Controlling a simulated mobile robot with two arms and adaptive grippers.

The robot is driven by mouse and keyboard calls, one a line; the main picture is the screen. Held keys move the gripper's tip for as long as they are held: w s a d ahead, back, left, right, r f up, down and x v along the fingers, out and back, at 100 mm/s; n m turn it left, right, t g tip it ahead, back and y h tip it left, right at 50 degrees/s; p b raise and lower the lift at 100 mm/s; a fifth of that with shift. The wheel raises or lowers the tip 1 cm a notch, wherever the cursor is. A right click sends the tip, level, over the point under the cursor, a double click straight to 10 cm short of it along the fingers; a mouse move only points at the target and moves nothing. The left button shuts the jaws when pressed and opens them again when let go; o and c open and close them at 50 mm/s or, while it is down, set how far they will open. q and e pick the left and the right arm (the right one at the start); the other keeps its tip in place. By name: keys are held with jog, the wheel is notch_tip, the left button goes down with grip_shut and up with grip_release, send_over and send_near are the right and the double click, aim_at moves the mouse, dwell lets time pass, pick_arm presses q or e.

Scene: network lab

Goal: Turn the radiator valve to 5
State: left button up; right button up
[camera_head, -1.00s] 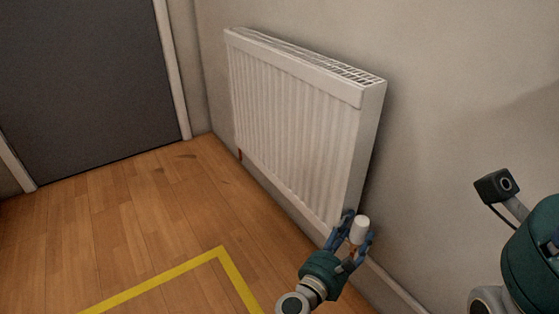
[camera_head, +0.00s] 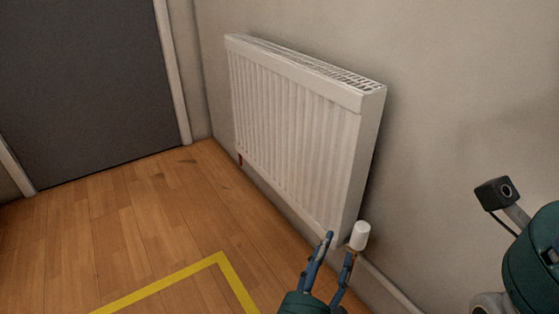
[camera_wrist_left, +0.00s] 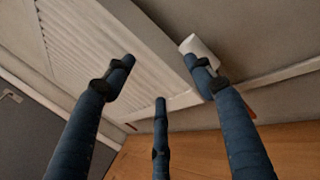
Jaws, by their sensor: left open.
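The radiator valve is a small white cylindrical knob (camera_head: 360,235) at the lower right corner of the white radiator (camera_head: 290,135). My left gripper (camera_head: 338,246) is open and empty, just in front and to the left of the knob. In the left wrist view the knob (camera_wrist_left: 199,50) is partly hidden behind the tip of the right-hand finger, outside the space between the fingers. I cannot tell whether that finger touches it. No scale marks on the knob can be read. My right gripper does not show.
The radiator hangs on the grey wall (camera_head: 450,120), with a skirting board (camera_head: 390,290) below. Wooden floor (camera_head: 130,225) with a yellow line (camera_head: 165,283) lies clear at left. A dark door (camera_head: 85,90) stands at the back left.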

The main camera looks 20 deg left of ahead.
pick_arm(q)
jog(key=s+a+r+m+t+y+p, duration=0.1)
jog(key=a+r+m+t, duration=0.1)
jog(key=r, duration=0.6)
jog(key=s+a+r+m+t+y+p, duration=0.2)
jog(key=a+r+m, duration=0.2)
jog(key=r, duration=0.5)
jog(key=s+a+r+m+t+y+p, duration=0.1)
jog(key=a+r+m, duration=0.3)
jog(key=r, duration=0.4)
jog(key=shift+s+r+m+t+y+p, duration=0.3)
jog(key=shift+s+m+t+y+p, duration=0.1)
jog(key=shift+m+t+y+p, duration=0.25)
jog(key=shift+c, duration=0.4)
